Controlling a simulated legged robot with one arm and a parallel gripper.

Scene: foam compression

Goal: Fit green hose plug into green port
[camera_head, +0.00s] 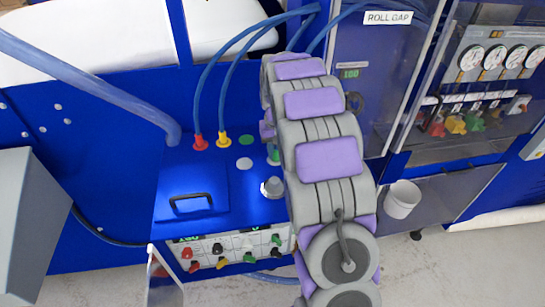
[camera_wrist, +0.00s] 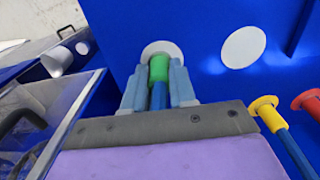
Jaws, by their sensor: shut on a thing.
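My gripper (camera_wrist: 157,80) is shut on the green hose plug (camera_wrist: 159,67), with one finger on each side. A blue hose (camera_wrist: 158,96) runs back from the plug between the fingers. The plug's far end overlaps a white round plate (camera_wrist: 162,48) on the blue panel; I cannot tell whether they touch. In the head view the plug (camera_head: 273,154) shows as a small green bit at the arm's left edge, and the arm hides the fingers. A flat green disc (camera_head: 246,140), apparently the green port, lies left of it. I cannot make out this disc in the wrist view.
Red (camera_head: 200,142) and yellow (camera_head: 223,140) plugs with blue hoses sit in the panel to the left. A white disc (camera_head: 244,163) and a silver knob (camera_head: 272,187) are close by. A black handle (camera_head: 192,203) rises from the panel. A clear-fronted cabinet stands right.

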